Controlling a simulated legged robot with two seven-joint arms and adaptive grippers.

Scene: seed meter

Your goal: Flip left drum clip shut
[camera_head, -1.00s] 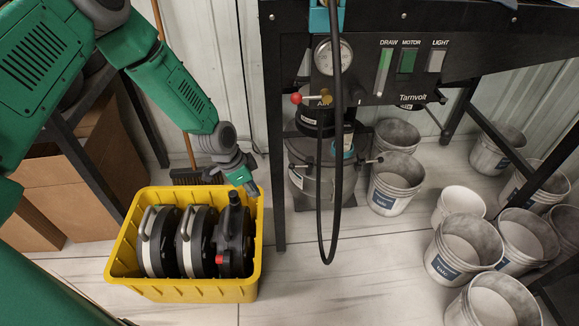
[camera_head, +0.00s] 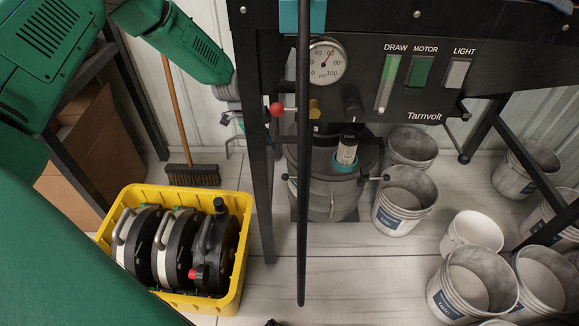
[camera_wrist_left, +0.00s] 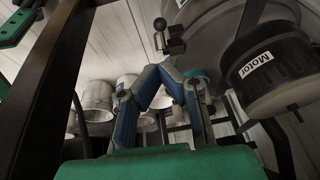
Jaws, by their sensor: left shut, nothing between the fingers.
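The grey drum (camera_head: 325,196) stands under the black machine frame, with a clip on each side of its rim. The left drum clip (camera_head: 286,177) sticks out sideways near the frame's post. My left gripper (camera_head: 238,124) is left of the drum, partly hidden by that post, and apart from the clip. In the left wrist view, its blue fingers (camera_wrist_left: 156,75) are shut and empty. The drum (camera_wrist_left: 215,40) is above them there, and a clip with a black knob (camera_wrist_left: 172,42) hangs just beyond the fingertips. My right gripper is not in view.
The black post (camera_head: 262,190) stands between my left arm and the drum. A yellow crate (camera_head: 240,262) of round units is at lower left. Several buckets (camera_head: 402,200) stand at right. A Motor-labelled canister (camera_wrist_left: 268,75) is beside the drum.

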